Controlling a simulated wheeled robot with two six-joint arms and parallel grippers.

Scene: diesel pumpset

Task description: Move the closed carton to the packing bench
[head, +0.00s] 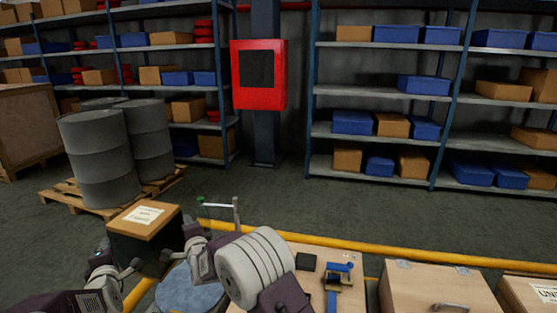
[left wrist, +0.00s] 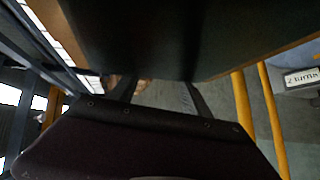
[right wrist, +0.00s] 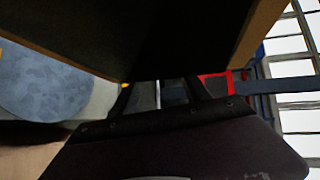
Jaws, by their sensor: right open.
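The closed carton (head: 145,219) is at the lower left of the head view, with a tan top, a white label and dark sides. It is between my two grippers, in front of the drums. My left gripper (head: 137,264) is at its near left side. My right gripper (head: 168,254) is at its right side. Both have spread fingers with nothing between them. The carton's dark side fills the top of the left wrist view (left wrist: 140,35) and right wrist view (right wrist: 140,35). Contact is not clear. I cannot tell which surface is the packing bench.
A round blue-grey top (head: 192,292) lies below and right of the carton. A wooden worktop (head: 312,262) holds a blue tool (head: 338,280) and a black block (head: 306,261). A wooden box (head: 435,285) stands further right. Grey drums (head: 97,160) on a pallet (head: 62,192) stand behind.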

